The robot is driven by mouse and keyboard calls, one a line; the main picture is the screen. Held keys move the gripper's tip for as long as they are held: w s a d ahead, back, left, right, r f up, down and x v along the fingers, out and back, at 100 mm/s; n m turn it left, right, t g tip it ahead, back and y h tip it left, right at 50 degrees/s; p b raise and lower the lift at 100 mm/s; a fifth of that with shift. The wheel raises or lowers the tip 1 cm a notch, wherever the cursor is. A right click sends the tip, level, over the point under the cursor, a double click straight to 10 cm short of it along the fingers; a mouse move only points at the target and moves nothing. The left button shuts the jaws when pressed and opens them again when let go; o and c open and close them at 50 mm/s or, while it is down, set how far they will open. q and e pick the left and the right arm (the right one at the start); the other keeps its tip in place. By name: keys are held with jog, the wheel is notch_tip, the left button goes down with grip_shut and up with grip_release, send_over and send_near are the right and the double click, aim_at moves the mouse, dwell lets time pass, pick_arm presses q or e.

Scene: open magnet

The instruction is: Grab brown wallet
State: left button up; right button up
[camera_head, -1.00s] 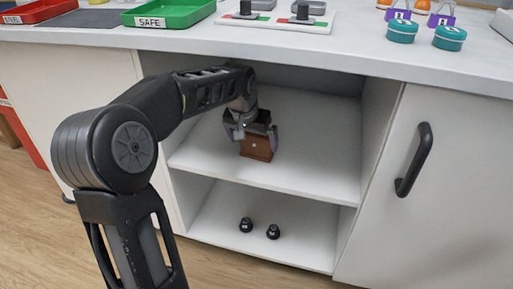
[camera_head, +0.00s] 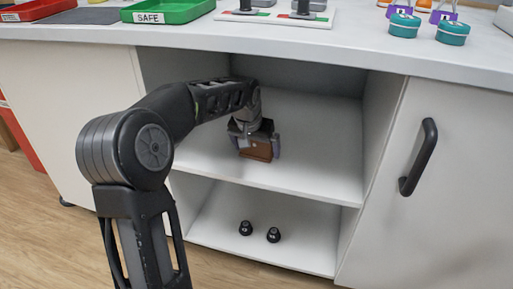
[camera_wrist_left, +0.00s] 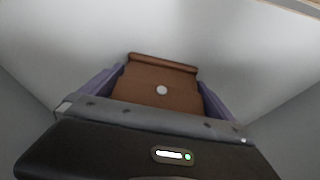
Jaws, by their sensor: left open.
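The brown wallet (camera_head: 257,149) sits on the upper shelf of the open cabinet. It also shows in the left wrist view (camera_wrist_left: 155,88), with a flap and a round pale snap. My left gripper (camera_head: 257,150) is open, with its fingers on either side of the wallet. In the wrist view the purple-grey fingers flank the wallet's left and right edges, and I cannot tell if they touch it. The gripper's body hides the wallet's near part. My right gripper is not in view.
The upper shelf (camera_head: 305,175) has free room right of the wallet. Two small black objects (camera_head: 259,231) stand on the lower shelf. A black handle (camera_head: 418,157) sticks out from the cabinet door at right. The countertop above holds a green SAFE tray (camera_head: 168,11) and teal tins (camera_head: 452,33).

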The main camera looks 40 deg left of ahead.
pick_arm(q)
jog(key=shift+c, duration=0.6)
jog(key=c, duration=1.1)
